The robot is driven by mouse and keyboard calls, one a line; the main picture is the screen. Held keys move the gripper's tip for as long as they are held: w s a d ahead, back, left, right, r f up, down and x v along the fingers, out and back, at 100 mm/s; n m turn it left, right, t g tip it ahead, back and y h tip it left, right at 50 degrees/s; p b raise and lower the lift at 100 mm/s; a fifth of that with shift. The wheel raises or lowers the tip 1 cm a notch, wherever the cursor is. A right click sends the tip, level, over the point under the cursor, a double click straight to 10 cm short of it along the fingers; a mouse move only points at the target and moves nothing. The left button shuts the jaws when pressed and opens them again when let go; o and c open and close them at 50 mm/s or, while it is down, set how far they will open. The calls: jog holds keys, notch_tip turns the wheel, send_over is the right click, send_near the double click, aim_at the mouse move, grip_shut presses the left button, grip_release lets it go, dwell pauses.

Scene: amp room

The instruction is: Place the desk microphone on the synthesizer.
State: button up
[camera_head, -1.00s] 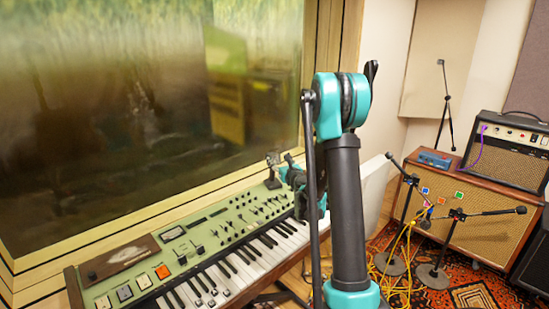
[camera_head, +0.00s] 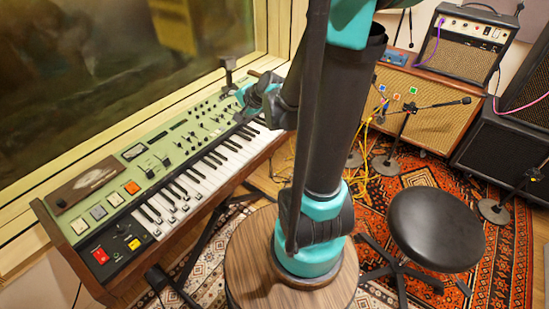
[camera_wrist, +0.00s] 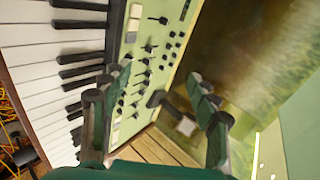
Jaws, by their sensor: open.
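The synthesizer (camera_head: 150,165) has a green control panel and a keyboard and stands along the window. A small dark upright thing, probably the desk microphone (camera_head: 228,70), stands at its back right end. I cannot tell if its base is on the panel or the ledge behind. In the wrist view it seems to be the dark stem with a pale square end (camera_wrist: 184,125), beyond the panel edge and framed between my fingers. My gripper (camera_head: 243,106) is open and empty over the synthesizer's right end, partly hidden by my arm; its fingers (camera_wrist: 155,105) are apart.
A black round stool (camera_head: 436,228) stands on the patterned rug at the right. Amplifiers (camera_head: 462,45), mic stands (camera_head: 410,106) and yellow cables (camera_head: 366,130) are behind it. The window (camera_head: 100,70) borders the synthesizer's back. The front of the panel and keys looks clear.

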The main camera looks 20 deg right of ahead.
jog(key=s+d+f+n+g+h, duration=0.1)
jog(key=s+d+f+n+h, duration=0.1)
jog(key=s, duration=0.4)
jog(key=s+d+f+n+g+h, duration=0.1)
jog(key=s+d+f+n+g, duration=0.1)
jog(key=s, duration=0.5)
jog(key=s+d+f+n+g+h, duration=0.1)
jog(key=s+d+f+n+h, duration=0.1)
jog(key=s+d+f+n, duration=0.2)
jog(key=s+d+n, duration=0.1)
jog(key=s+n, duration=0.1)
jog(key=shift+s+d+g+h, duration=0.25)
jog(key=shift+s+g+h, duration=0.05)
jog(key=shift+s+g, duration=0.1)
